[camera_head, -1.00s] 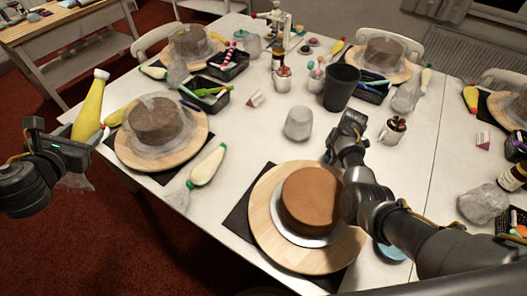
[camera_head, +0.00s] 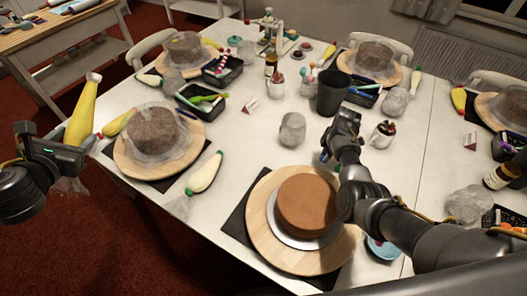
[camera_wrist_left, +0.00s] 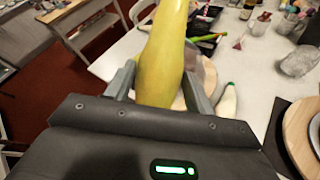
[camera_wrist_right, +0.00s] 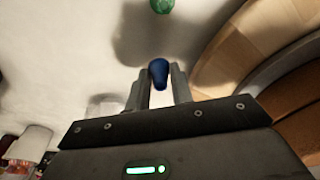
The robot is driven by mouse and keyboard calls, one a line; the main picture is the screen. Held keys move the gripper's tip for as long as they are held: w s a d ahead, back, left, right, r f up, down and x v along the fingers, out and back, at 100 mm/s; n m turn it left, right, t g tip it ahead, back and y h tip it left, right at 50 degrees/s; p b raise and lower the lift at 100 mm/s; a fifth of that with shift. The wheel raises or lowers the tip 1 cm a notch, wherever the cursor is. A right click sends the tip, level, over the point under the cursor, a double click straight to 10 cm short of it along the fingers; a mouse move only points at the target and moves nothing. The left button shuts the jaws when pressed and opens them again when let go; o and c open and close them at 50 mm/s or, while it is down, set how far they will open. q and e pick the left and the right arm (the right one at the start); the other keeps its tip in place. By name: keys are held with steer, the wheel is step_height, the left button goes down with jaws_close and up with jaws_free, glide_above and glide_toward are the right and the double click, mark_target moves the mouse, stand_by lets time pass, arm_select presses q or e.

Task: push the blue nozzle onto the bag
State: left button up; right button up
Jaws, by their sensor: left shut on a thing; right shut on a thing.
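The yellow piping bag (camera_head: 83,112) stands upright, tilted slightly right, in my left gripper (camera_head: 70,150), at the table's left edge. Its pale narrow end points up. In the left wrist view the bag (camera_wrist_left: 165,50) is clamped between both fingers, its end out of frame. My right gripper (camera_head: 346,122) is above the table behind the near cake. In the right wrist view the small blue nozzle (camera_wrist_right: 158,72) is held between its fingertips (camera_wrist_right: 159,82). Bag and nozzle are far apart.
A brown cake (camera_head: 308,205) on a wooden turntable (camera_head: 262,235) stands in front, beside my right forearm. Another wrapped cake (camera_head: 153,130) stands near the left gripper. A second bag (camera_head: 205,173) lies between them. A dark cup (camera_head: 332,93) stands behind the right gripper.

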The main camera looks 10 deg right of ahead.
step_height(320, 180, up, 10)
steer(key=p, duration=0.9)
steer(key=shift+f, duration=0.15)
arm_select(q)
step_height(320, 180, up, 10)
steer(key=shift+f, duration=0.1)
arm_select(e)
steer(key=shift+r, duration=0.8)
arm_select(q)
steer(key=shift+c, duration=0.4)
step_height(320, 180, down, 10)
steer(key=b, duration=1)
arm_select(e)
step_height(320, 180, down, 12)
steer(key=shift+r, duration=0.25)
arm_select(q)
steer(key=shift+r, duration=0.2)
arm_select(e)
steer(key=shift+r, duration=0.2)
